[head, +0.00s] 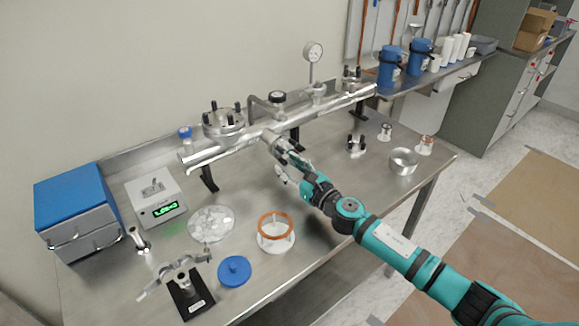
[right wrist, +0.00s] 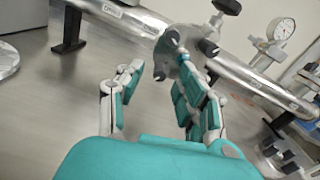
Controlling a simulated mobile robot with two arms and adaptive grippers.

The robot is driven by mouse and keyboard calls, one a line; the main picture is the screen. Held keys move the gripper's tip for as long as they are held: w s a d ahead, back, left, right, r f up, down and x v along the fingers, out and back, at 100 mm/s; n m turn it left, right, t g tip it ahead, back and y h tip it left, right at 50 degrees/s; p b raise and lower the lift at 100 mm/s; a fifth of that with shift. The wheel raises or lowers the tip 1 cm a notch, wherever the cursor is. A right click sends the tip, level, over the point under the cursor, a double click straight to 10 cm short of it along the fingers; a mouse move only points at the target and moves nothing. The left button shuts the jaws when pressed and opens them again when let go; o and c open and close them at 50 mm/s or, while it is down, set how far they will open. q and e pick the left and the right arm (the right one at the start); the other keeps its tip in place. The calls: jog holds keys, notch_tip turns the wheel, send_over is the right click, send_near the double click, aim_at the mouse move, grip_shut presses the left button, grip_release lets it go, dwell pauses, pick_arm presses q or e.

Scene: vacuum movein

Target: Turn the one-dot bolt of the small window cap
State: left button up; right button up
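The small window cap (right wrist: 190,42) is a metal end piece on a short port of the horizontal steel pipe, with dark bolts around it. In the head view the cap (head: 271,137) sits near the pipe's middle, partly hidden by my right gripper (head: 289,165). In the right wrist view my right gripper (right wrist: 160,68) has its fingers apart, with nothing held between them. Its right finger overlaps the cap near a bolt; I cannot tell whether they touch. The left finger is left of and below the cap. Dot marks on the bolts are too small to see. My left gripper is out of view.
The steel pipe (head: 340,101) stands on black supports on the metal table (head: 333,210), with a gauge (head: 314,52) above it. A white ring stand (head: 276,243), a blue lid (head: 234,271) and a glass dish (head: 211,223) lie to the left. A metal ring (head: 403,161) is at right.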

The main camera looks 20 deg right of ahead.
grip_shut()
dwell(0.5)
